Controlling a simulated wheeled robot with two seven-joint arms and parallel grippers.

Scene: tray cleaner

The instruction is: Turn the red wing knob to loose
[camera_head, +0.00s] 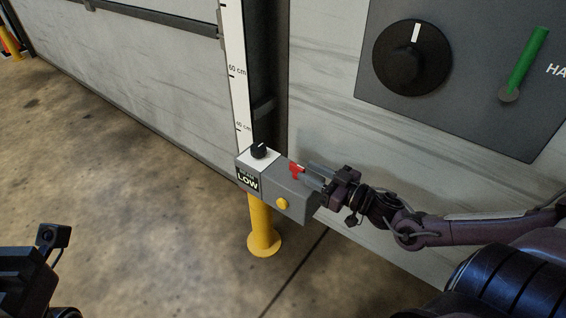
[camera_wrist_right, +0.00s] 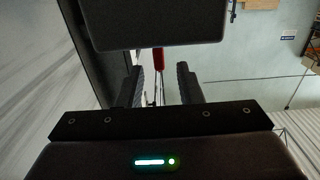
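The red wing knob (camera_head: 296,170) sits on the right part of a grey box, near its top. My right gripper (camera_head: 315,176) comes in from the right, with its fingertips close to the knob. In the right wrist view the red knob (camera_wrist_right: 158,60) shows between the two dark fingers of the gripper (camera_wrist_right: 160,85), which stand apart. A dark block hides the upper part there. I cannot see contact between fingers and knob. My left arm shows at the lower left, but its fingers cannot be made out.
A panel behind has a large black dial (camera_head: 412,68) and a green lever (camera_head: 524,62).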

